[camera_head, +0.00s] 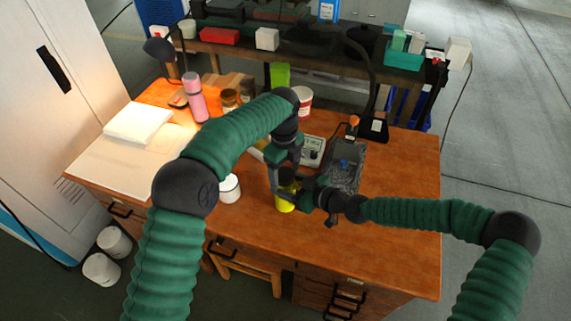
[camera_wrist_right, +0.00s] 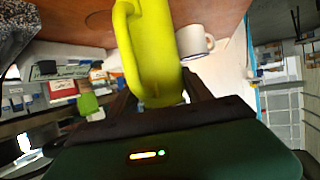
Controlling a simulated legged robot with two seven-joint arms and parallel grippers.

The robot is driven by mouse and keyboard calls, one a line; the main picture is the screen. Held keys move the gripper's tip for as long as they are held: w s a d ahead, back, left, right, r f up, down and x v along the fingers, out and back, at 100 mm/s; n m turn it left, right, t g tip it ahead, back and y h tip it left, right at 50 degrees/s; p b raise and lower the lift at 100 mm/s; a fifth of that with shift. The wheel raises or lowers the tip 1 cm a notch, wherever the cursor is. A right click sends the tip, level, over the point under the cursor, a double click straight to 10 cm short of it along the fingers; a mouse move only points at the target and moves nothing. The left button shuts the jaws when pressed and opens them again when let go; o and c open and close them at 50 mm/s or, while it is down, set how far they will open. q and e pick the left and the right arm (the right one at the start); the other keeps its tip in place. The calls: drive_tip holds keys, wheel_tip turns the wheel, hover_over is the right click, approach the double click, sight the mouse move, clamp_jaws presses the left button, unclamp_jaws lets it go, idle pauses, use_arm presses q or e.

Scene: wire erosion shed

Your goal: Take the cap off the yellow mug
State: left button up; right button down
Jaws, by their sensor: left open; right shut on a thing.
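The yellow mug (camera_head: 286,205) stands on the wooden desk near its front edge, mostly covered by my grippers in the head view. In the right wrist view the yellow mug (camera_wrist_right: 158,50) fills the middle, its handle on the left side. My right gripper (camera_head: 303,196) comes from the right and is shut on the mug's body; its dark fingers (camera_wrist_right: 160,98) lie on both sides of the mug. My left gripper (camera_head: 284,178) points down over the mug's top and is open. The cap cannot be made out; the left gripper hides the mug's top.
A white mug (camera_head: 229,188) stands just left of the yellow one. A grey tray (camera_head: 345,168) is close behind the right gripper. A pink bottle (camera_head: 194,98), jars and a red-white tub (camera_head: 301,101) stand farther back. The desk's right side is clear.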

use_arm(q)
drive_tip(key=c, duration=1.4)
drive_tip(key=n, duration=0.5)
drive_tip(key=shift+c, duration=0.2)
drive_tip(key=n, duration=0.3)
drive_tip(key=shift+w+n, duration=0.1)
drive_tip(key=shift+n, duration=0.2)
drive_tip(key=n, duration=0.7)
drive_tip(key=shift+d+r, duration=0.1)
drive_tip(key=n, duration=1.8)
drive_tip(key=shift+n, duration=0.3)
